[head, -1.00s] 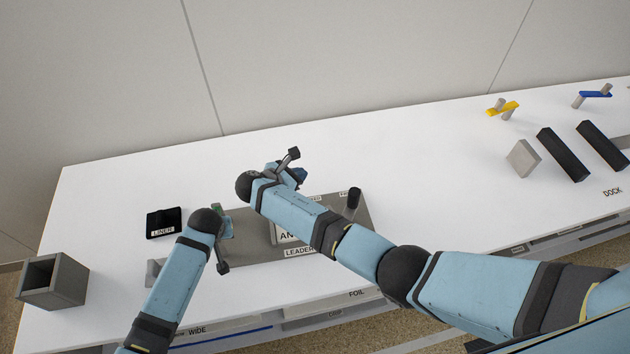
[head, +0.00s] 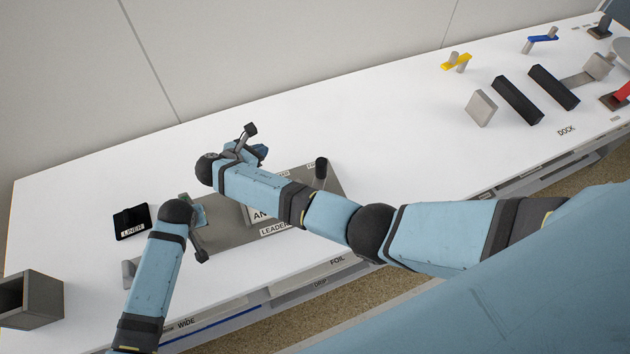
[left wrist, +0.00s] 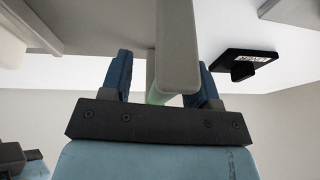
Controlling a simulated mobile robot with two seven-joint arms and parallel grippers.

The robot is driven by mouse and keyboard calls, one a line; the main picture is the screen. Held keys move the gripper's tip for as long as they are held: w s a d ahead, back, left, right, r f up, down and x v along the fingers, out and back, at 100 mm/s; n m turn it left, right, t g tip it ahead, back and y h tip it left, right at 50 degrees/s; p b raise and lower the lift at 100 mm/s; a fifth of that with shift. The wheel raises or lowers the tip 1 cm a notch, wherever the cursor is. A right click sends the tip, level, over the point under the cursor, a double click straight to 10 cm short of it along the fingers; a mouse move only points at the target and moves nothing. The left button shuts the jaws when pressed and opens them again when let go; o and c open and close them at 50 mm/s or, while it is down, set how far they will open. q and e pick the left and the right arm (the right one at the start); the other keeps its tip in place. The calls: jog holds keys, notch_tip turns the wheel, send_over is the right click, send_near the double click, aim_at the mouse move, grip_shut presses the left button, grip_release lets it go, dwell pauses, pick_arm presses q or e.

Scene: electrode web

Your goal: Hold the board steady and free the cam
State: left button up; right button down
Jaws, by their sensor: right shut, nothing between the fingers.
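The grey board (head: 225,232) lies on the white table, partly hidden by my right arm. It bears labels, one reading LEADER, and a dark upright knob (head: 320,168) at its right end. I cannot tell which part is the cam. My right gripper (head: 258,152) is shut and empty above the board's far edge. My left gripper (head: 199,214) is at the board's left end, mostly hidden by its wrist. In the left wrist view its blue fingers (left wrist: 162,75) stand apart, with a grey bar (left wrist: 178,45) and a pale green piece (left wrist: 158,97) between them. A gap shows beside the left finger.
A black LINER block (head: 131,221) lies left of the board, and a grey open box (head: 48,300) stands at the table's left end. Black blocks (head: 517,100), a grey block (head: 481,108), and yellow (head: 457,64) and blue (head: 541,40) pieces stand right. The table between is clear.

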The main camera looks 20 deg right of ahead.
pick_arm(q)
jog(key=shift+s+a+f, duration=0.1)
jog(key=shift+a, duration=0.05)
jog(key=shift+r, duration=0.2)
jog(key=v, duration=1.1)
jog(key=shift+r, duration=0.45)
